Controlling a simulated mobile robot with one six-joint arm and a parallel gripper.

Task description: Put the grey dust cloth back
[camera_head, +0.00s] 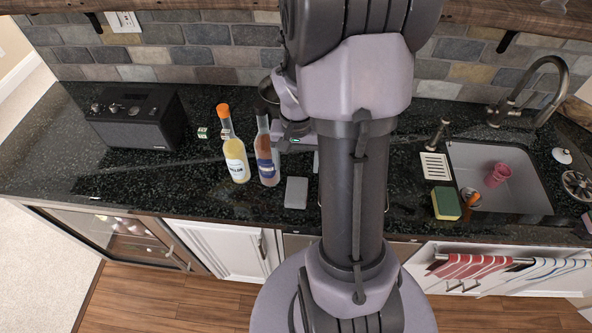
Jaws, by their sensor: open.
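A grey folded rectangle (296,192), which looks like the dust cloth, lies flat near the front edge of the dark counter, right of two bottles. My gripper (314,161) is above the counter, just behind and slightly right of the cloth. It is open, and I see nothing held in it. My own arm hides most of it, including the tips and the counter just to the right.
A yellow bottle with an orange cap (236,160) and a darker bottle (266,160) stand close left of my gripper. A black radio (135,118) sits further left. At right are a yellow-green sponge (446,204) and a sink (515,200) holding a pink cup (497,175).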

